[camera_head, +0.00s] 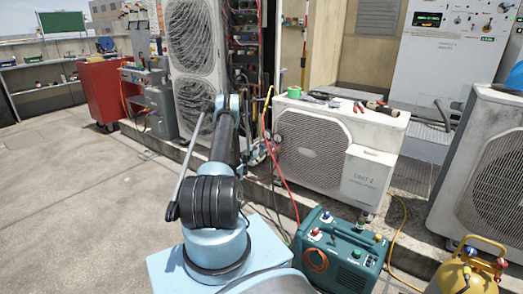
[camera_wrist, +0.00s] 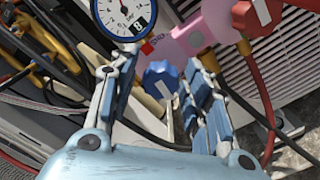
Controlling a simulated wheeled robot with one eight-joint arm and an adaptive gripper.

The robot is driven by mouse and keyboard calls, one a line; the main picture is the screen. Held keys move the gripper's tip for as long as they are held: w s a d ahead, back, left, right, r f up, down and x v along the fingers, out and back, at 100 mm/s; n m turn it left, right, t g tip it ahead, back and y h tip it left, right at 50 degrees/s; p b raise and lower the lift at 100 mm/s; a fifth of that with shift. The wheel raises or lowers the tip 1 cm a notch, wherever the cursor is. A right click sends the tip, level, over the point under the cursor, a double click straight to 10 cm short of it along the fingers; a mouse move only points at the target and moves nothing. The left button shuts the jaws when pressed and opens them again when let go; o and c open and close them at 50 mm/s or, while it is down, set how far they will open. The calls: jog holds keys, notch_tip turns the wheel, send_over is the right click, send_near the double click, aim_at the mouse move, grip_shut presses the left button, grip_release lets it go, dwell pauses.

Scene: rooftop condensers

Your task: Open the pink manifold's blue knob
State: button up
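The pink manifold (camera_wrist: 190,38) is at the top middle of the wrist view, with a round blue-rimmed gauge (camera_wrist: 124,14) at its left. Its blue knob (camera_wrist: 160,78) sits below the pink body and bears a pale stripe. My gripper (camera_wrist: 163,92) is open, one finger left of the knob and one right of it. I cannot tell whether either finger touches the knob. A red knob (camera_wrist: 256,16) is at the manifold's right end.
A white condenser (camera_head: 318,145) with tools on top stands right of my arm. A green machine (camera_head: 338,250) and a yellow cylinder (camera_head: 465,278) stand in front. Open floor lies left.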

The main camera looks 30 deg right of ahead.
jog(key=shift+s, duration=0.1)
jog(key=v, duration=0.7)
jog(key=shift+a, duration=0.2)
dwell(0.5)
